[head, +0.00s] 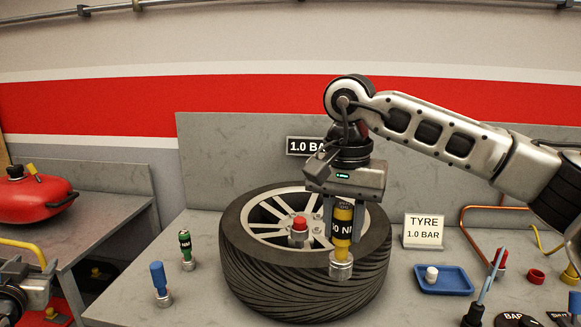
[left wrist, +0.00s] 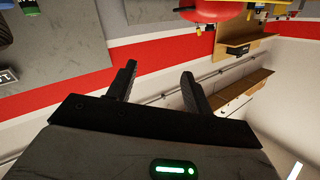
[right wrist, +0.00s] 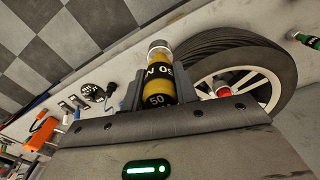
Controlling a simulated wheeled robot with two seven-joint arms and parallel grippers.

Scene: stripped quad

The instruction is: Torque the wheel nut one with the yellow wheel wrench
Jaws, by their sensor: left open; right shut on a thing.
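The yellow wheel wrench (head: 344,222), with a black band and a silver socket at its lower end, is upright in my right gripper (head: 343,205). The gripper is shut on it, above the front right part of the tyre. The wrench also shows in the right wrist view (right wrist: 158,85). The wheel (head: 305,250) lies flat on the bench. Its red-topped nut (head: 299,226) stands at the hub, left of and apart from the wrench socket; it also shows in the right wrist view (right wrist: 222,88). My left gripper (left wrist: 160,80) is open and empty, away from the wheel.
A green wrench (head: 186,248) and a blue wrench (head: 160,281) stand on the bench left of the wheel. A blue tray (head: 444,281) with a white piece and a TYRE sign (head: 423,231) are to the right. A red can (head: 30,196) sits at the far left.

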